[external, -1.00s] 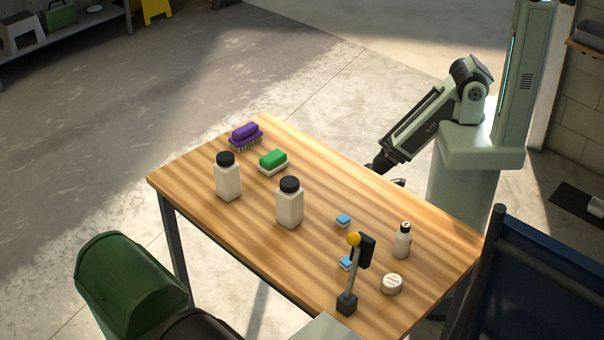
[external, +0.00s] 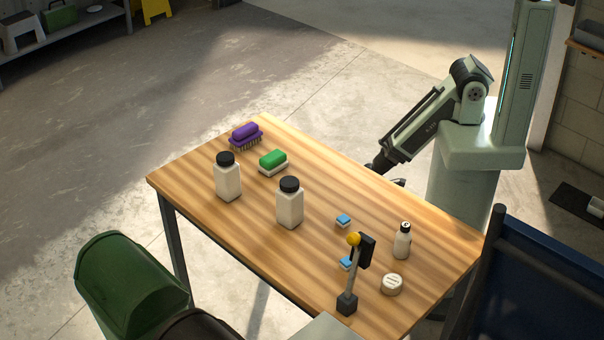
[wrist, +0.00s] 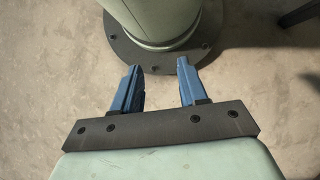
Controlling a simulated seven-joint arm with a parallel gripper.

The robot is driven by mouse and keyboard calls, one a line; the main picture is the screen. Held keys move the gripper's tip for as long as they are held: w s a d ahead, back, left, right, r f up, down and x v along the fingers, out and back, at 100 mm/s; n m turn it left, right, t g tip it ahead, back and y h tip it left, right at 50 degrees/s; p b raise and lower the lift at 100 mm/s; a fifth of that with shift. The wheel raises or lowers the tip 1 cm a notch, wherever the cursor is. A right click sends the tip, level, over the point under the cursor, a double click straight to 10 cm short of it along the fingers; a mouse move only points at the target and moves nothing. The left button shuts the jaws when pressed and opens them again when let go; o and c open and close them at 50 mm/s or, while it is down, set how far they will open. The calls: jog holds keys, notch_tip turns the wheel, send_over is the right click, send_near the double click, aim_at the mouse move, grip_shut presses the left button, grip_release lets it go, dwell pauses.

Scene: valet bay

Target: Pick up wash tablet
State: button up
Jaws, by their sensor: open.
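Two small blue-and-white blocks that look like wash tablets lie on the wooden table. One tablet (external: 343,220) is in the open near the table's middle right. The other tablet (external: 346,263) is partly hidden behind a small post with a yellow ball. My gripper shows in the wrist view (wrist: 157,88) with its two blue fingers apart and nothing between them. In the external view my gripper (external: 398,182) is at the table's far right edge, mostly hidden, away from both tablets. The wrist view shows only floor and my base, no tablet.
On the table (external: 330,182) stand two white black-capped bottles (external: 289,205) (external: 228,180), a purple brush (external: 245,135), a green-and-white sponge (external: 273,161), a small bottle (external: 402,242), a round white tin (external: 392,284) and the post (external: 347,304).

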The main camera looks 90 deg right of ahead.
jog(key=o, duration=0.4)
